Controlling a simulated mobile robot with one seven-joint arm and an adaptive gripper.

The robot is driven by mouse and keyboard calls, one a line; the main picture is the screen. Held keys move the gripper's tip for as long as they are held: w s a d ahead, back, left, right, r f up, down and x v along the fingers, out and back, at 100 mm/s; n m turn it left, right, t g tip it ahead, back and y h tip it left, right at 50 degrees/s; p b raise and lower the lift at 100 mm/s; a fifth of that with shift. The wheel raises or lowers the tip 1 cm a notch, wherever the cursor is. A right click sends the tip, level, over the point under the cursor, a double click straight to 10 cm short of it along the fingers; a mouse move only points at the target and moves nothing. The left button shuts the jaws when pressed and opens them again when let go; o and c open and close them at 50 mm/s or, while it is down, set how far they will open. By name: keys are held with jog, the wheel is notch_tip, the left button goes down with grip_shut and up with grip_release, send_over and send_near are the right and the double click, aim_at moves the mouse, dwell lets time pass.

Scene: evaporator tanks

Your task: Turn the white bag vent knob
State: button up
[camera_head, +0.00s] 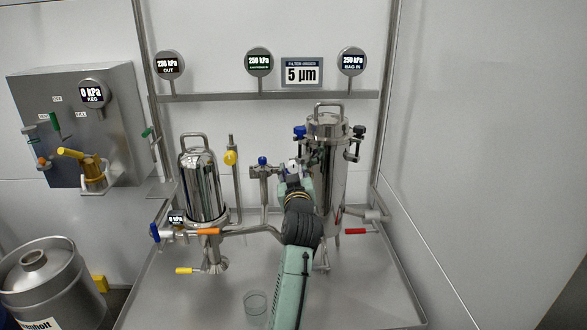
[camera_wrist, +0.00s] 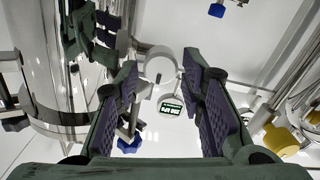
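My gripper (camera_head: 295,172) is at the left side of the tall steel bag filter housing (camera_head: 328,165) in the head view. In the wrist view my gripper (camera_wrist: 160,82) is open, its two ridged pads wide apart with nothing gripped. A pale round shape (camera_wrist: 160,64) shows between the fingertips; I cannot tell whether it is the white bag vent knob or how far away it is. A small whitish patch at the gripper's end in the head view is too small to identify. A blue knob (camera_head: 299,132) and a black knob (camera_head: 359,131) sit on either side of the housing's top.
A shorter steel vessel (camera_head: 203,185) stands left, with a yellow knob (camera_head: 231,157) and a blue knob (camera_head: 263,161) between. Pipes and a red-handled valve (camera_head: 356,231) run below. A clear cup (camera_head: 255,305) stands on the tray by my arm. Gauges hang behind.

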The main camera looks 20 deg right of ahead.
jog(key=shift+w+d, duration=0.1)
jog(key=shift+w, duration=0.3)
jog(key=shift+c, duration=0.2)
grip_shut()
